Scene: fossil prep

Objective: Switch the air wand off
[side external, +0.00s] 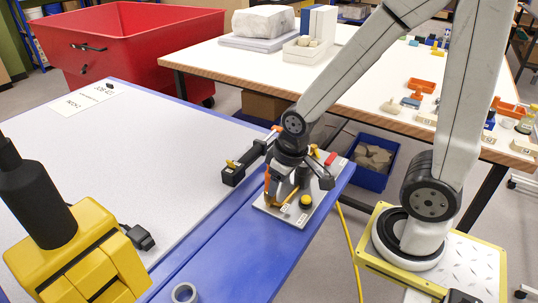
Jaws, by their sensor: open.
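A grey control plate (312,214) is fixed on the blue edge of the bench. It carries a round black knob with a yellow base (305,201), a red part (331,158) at its far end and small labels. My gripper (287,197) is pointed down over the left part of this plate, open, with its fingers close to a slim yellow-orange part between them. I cannot tell whether they touch it. The gripper hides much of the plate. A black tool with a yellow piece (245,163) lies just left of the gripper; I cannot tell whether it is the air wand.
The pale bench top (150,165) is mostly clear. A yellow device with a black column (75,250) stands front left, near a tape roll (184,292). A red bin (145,45) and a wooden-edged table (375,65) stand behind. A yellow hose (349,245) hangs off the bench.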

